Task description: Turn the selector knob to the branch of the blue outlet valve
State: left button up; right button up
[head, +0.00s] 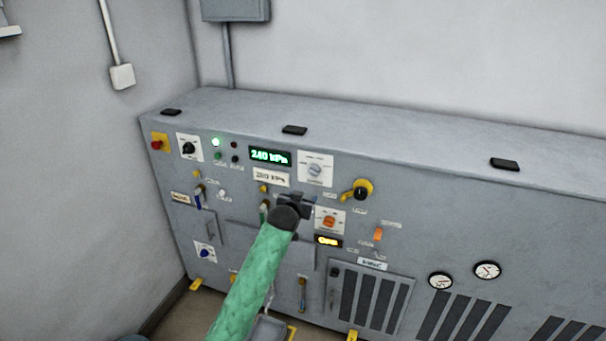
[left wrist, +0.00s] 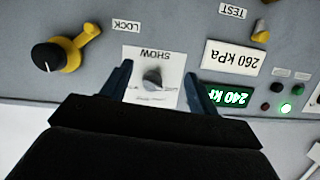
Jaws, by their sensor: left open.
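A grey knob on a white plate marked SHOW (head: 315,170) sits on the panel; it also shows upside down in the left wrist view (left wrist: 152,79). My left gripper (head: 298,201) is open and empty, in front of the panel and below that plate in the head view. Its two fingers flank the plate in the wrist view; I cannot tell their distance from it. Other knobs are black (head: 188,148), orange (head: 329,222) and blue (head: 204,253), each on a white plate. A blue handle (head: 198,202) hangs at the left. I cannot read which knob is the selector. My right gripper is out of view.
A black knob with a yellow lever (head: 362,189) stands out near the LOCK label (left wrist: 126,26). A green display (head: 270,156) reads 240 kPa. A red button (head: 157,144) is at the far left. Two round gauges (head: 487,270) are lower right.

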aim_at(312, 174)
pick_arm(q)
jog(key=w+r+t+p, duration=0.1)
jog(key=w, duration=0.1)
jog(key=w+d+r+t+h+p, duration=0.1)
jog(key=w, duration=0.2)
jog(key=w+d+r+t+p, duration=0.1)
jog(key=w+r, duration=0.1)
jog(key=shift+w+d+h, duration=0.2)
jog(key=shift+w+h, duration=0.05)
jog(key=shift+h, duration=0.15)
jog(key=shift+w+d+f+p, duration=0.2)
jog(key=shift+w+p, duration=0.15)
jog(key=shift+w, duration=0.3)
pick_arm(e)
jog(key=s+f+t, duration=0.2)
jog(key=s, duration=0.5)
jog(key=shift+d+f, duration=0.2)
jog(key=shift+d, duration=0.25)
pick_arm(q)
jog(key=c, duration=0.9)
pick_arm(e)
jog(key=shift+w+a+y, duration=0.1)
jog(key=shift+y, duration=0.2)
